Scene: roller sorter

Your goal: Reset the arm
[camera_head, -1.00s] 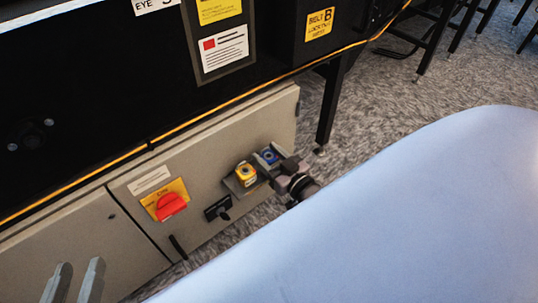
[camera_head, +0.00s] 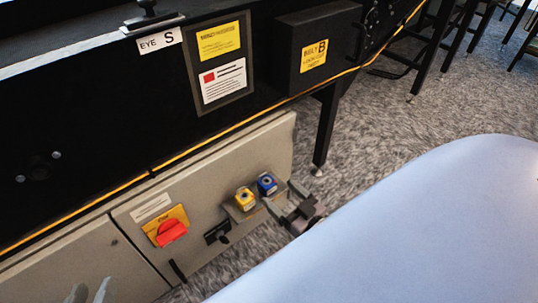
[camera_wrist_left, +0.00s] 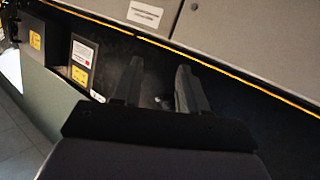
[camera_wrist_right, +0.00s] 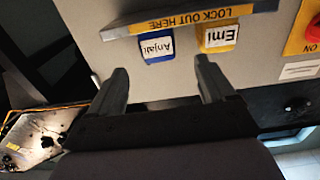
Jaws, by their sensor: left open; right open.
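My right gripper (camera_head: 283,198) is open beside the padlock shelf on the grey cabinet, apart from the padlocks. A blue padlock (camera_head: 267,184) and a yellow padlock (camera_head: 244,199) sit there. In the right wrist view, the blue one (camera_wrist_right: 157,48) is labelled Anjali and the yellow one (camera_wrist_right: 218,38) Emi, below a LOCK OUT HERE strip (camera_wrist_right: 195,19). Nothing is between the right fingers (camera_wrist_right: 160,70). My left gripper (camera_head: 90,292) shows only its fingertips at the bottom left; in the left wrist view it (camera_wrist_left: 160,68) is open and empty, facing the dark machine side.
A red rotary switch (camera_head: 171,232) on a yellow plate and a black handle (camera_head: 217,232) are on the cabinet door (camera_head: 140,250). The black BELT B box (camera_head: 315,50) and a machine leg (camera_head: 326,130) stand above and right. Carpet on the right is open.

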